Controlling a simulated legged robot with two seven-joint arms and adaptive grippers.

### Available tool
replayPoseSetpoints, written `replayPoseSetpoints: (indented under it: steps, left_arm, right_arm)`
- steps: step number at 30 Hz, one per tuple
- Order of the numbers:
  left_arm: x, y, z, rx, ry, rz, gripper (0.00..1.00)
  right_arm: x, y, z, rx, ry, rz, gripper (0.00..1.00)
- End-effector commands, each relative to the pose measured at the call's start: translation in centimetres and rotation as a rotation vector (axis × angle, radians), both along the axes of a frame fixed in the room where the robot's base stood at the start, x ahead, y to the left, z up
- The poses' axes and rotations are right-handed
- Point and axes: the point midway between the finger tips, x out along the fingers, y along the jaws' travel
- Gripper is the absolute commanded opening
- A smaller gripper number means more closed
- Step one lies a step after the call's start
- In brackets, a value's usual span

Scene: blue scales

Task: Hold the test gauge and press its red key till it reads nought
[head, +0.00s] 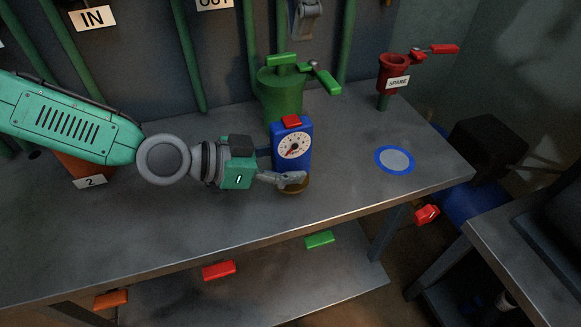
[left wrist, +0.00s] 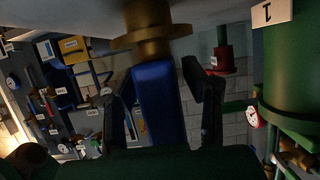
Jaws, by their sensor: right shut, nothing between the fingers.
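The test gauge (head: 305,162) is a blue upright block with a white round dial (head: 293,146), a red key (head: 291,121) on top and a brass base (head: 296,187). My left gripper (head: 285,179) is at its lower part, one finger across its front. In the left wrist view the gauge's blue body (left wrist: 156,105) stands between the fingers, their tips close against its sides, with the brass base (left wrist: 151,30) at the top of the picture. The dial's reading is too small to tell. My right gripper is not in view.
A green valve (head: 280,95) stands close behind the gauge. A red valve marked SPARE (head: 391,72) is at the back right. A blue-ringed grey disc (head: 395,160) lies on the metal bench (head: 200,215), right of the gauge. Coloured handles stick out along the front edge.

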Motion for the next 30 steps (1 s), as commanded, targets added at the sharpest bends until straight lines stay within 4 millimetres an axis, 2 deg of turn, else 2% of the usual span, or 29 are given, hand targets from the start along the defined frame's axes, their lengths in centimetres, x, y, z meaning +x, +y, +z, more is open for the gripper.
replayPoseSetpoints:
  steps: [9,13,17,24,30]
  left_arm:
    - [0.0,0.0,0.0,0.0,0.0,0.0,0.51]
    - [-0.2,0.7,0.3,-0.001,-0.001,0.001,0.51]
    - [-0.7,2.6,1.1,-0.002,0.0,0.004,0.51]
    - [-2.0,7.1,3.0,-0.004,0.0,0.004,0.51]
    - [-2.8,9.5,4.0,-0.004,0.003,0.004,0.51]
  right_arm:
    - [0.0,0.0,0.0,0.0,0.0,0.0,0.0]
    - [0.0,0.0,0.0,0.0,0.0,0.0,0.0]
    - [0.0,0.0,0.0,0.0,0.0,0.0,0.0]
    - [0.0,0.1,0.0,-0.001,0.0,0.0,0.0]
    - [0.0,0.0,0.0,0.001,0.0,0.0,0.0]
